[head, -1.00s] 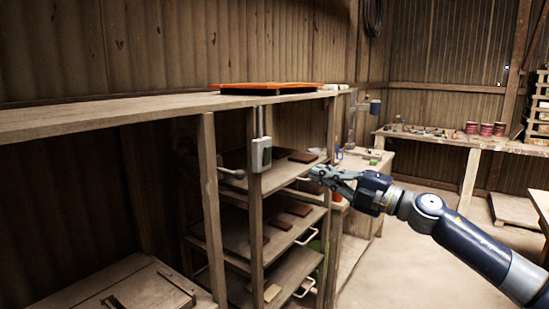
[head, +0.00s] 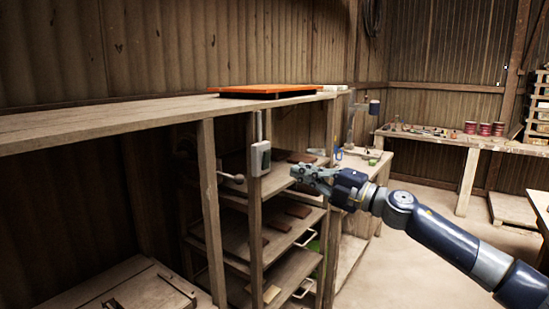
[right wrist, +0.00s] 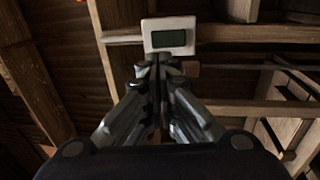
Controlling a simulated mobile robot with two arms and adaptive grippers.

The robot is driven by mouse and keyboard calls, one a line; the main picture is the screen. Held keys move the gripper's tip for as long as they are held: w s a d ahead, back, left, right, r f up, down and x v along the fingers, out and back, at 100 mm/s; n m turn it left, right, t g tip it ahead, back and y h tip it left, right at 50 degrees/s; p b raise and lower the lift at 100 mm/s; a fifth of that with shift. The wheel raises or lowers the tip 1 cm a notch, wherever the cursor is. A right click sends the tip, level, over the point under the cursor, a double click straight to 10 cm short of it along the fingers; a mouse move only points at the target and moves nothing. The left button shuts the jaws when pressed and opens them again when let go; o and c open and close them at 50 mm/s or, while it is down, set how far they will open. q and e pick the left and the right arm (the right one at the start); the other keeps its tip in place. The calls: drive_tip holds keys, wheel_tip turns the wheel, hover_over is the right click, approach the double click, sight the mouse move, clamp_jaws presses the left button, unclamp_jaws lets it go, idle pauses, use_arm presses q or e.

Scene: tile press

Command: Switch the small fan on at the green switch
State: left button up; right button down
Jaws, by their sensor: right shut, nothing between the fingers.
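A pale switch box (head: 260,158) with a dark green switch face is fixed to a wooden post of the shelf rack. In the right wrist view the switch box (right wrist: 169,37) shows just beyond my fingertips, with its dark green rocker facing me. My right gripper (head: 296,172) is shut and empty, a little to the right of the box in the head view. In the right wrist view the right gripper (right wrist: 158,66) overlaps the box's lower edge; I cannot tell whether it touches. No small fan can be made out clearly. My left gripper is not in view.
The rack's shelves (head: 282,229) hold several dark tiles below the box. An orange-topped board (head: 265,90) lies on the upper shelf (head: 100,118). A workbench (head: 455,140) with cans stands at the back right. The floor (head: 420,215) between is clear.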

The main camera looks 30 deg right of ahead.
sight(266, 156)
drive_tip(key=p+x, duration=0.6)
drive_tip(key=x, duration=0.1)
drive_tip(key=shift+w+a+r, duration=0.1)
drive_tip(key=shift+w+r, duration=0.15)
drive_tip(key=shift+w, duration=0.1)
drive_tip(key=shift+w+a+f, duration=0.1)
drive_tip(key=shift+w+a, duration=0.15)
drive_tip(key=shift+w, duration=0.3)
drive_tip(key=shift+w+r+p, duration=0.25)
drive_tip(key=shift+r+p, duration=0.05)
drive_tip(key=shift+p, duration=0.45)
drive_tip(key=shift+f, duration=0.1)
drive_tip(key=shift+s, duration=0.1)
